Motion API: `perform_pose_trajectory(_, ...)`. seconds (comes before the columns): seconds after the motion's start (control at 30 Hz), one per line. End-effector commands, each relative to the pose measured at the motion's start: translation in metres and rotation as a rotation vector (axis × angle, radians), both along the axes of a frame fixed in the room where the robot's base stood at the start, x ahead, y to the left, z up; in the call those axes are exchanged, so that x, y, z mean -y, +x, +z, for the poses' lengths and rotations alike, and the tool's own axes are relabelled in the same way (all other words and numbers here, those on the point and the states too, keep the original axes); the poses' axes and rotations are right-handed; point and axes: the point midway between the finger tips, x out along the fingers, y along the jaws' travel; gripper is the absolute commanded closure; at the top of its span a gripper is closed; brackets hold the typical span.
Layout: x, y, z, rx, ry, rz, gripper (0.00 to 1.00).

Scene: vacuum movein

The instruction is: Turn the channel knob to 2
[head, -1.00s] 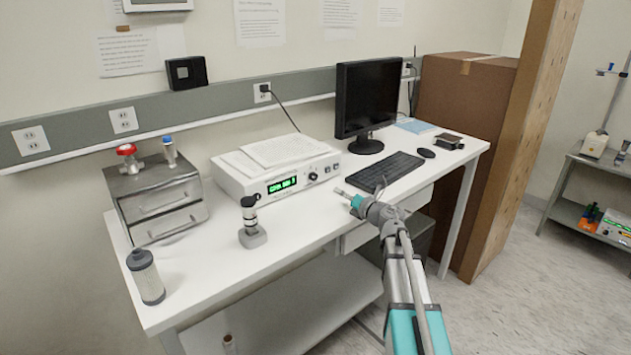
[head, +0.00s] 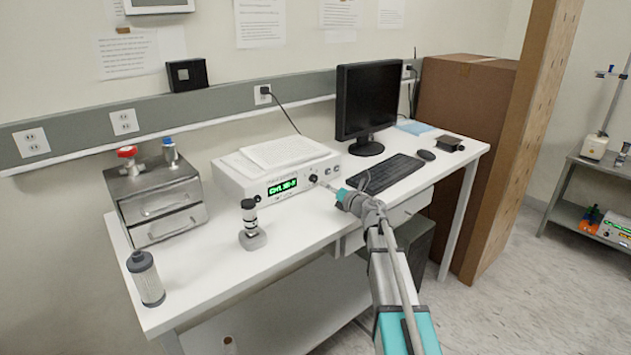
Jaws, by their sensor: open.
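The white controller box (head: 232,183) sits on the bench with a green lit display (head: 283,186) on its front; the characters are too small to read surely. A dark round knob (head: 313,179) is on its front, right of the display. Smaller dials (head: 329,171) are further right, partly close to my gripper. The knob's pointer and markings are too small to make out.
A keyboard (head: 383,174) and monitor (head: 369,97) stand right of the box. A small grey device (head: 251,226) and a cylindrical filter (head: 146,279) stand on the left front. A metal drawer box (head: 160,200) with valves is behind them. The bench front is clear.

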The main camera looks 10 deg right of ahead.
Motion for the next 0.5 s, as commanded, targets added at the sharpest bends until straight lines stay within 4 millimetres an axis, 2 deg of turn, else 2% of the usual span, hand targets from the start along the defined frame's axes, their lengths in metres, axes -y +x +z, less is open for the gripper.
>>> perform_pose_trajectory(0.03, -0.004, 0.01, 0.0, 0.0, 0.0, 0.001, 0.24)
perform_pose_trajectory(0.2, -0.017, 0.033, 0.0, 0.001, 0.0, 0.001, 0.24)
perform_pose_trajectory(0.5, -0.033, 0.06, 0.0, 0.0, 0.0, 0.0, 0.24)
